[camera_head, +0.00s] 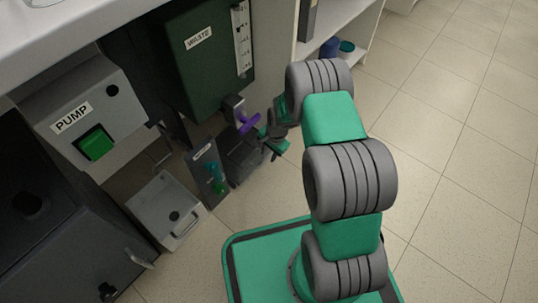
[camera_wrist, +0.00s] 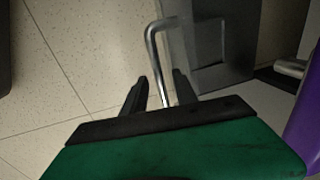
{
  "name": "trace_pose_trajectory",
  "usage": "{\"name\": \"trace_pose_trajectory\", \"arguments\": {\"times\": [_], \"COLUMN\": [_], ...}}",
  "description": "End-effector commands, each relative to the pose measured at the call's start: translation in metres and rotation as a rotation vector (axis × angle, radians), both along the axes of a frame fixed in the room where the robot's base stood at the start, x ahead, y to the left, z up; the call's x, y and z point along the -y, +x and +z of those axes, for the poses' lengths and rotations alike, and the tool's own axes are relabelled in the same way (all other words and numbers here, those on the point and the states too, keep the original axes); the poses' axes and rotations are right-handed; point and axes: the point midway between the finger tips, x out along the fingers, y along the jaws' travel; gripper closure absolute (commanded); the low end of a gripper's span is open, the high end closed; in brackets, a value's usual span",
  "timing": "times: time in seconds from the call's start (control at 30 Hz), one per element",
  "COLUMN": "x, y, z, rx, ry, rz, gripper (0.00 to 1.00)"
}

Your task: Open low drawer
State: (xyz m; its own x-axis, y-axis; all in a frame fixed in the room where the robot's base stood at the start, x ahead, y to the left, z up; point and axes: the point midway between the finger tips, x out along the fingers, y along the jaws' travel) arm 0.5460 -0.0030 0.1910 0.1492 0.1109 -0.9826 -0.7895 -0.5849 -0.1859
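In the wrist view a bent metal bar handle (camera_wrist: 151,50) stands out from a dark grey front panel (camera_wrist: 212,45), which I take to be the low drawer. My gripper (camera_wrist: 160,79) has its two dark fingers apart, one on each side of the bar. A gap shows between the bar and each finger, so the bar looks unclamped. In the head view my gripper (camera_head: 272,143) is low in front of a dark grey unit (camera_head: 242,158) under the green waste tank. The handle cannot be made out there.
A purple lever (camera_head: 248,122) is close above my gripper; purple also shows in the wrist view (camera_wrist: 306,125). The waste tank (camera_head: 190,70), a panel with teal and green knobs (camera_head: 207,172), the pump box (camera_head: 85,115) and a light grey box (camera_head: 165,208) are nearby. The right-hand floor is clear.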

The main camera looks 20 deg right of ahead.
Motion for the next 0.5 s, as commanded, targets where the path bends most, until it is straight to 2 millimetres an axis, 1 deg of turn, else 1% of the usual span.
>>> {"name": "trace_pose_trajectory", "arguments": {"times": [0.1,0.13,0.5], "x": [0.0001,0.0002,0.0002], "y": [0.0002,0.0001,0.0], "z": [0.001,0.0011,0.0012], "rx": [0.0,0.0,0.0], "ry": [0.0,0.0,0.0], "rz": [0.0,0.0,0.0], "gripper": [0.66,0.67,0.98]}}
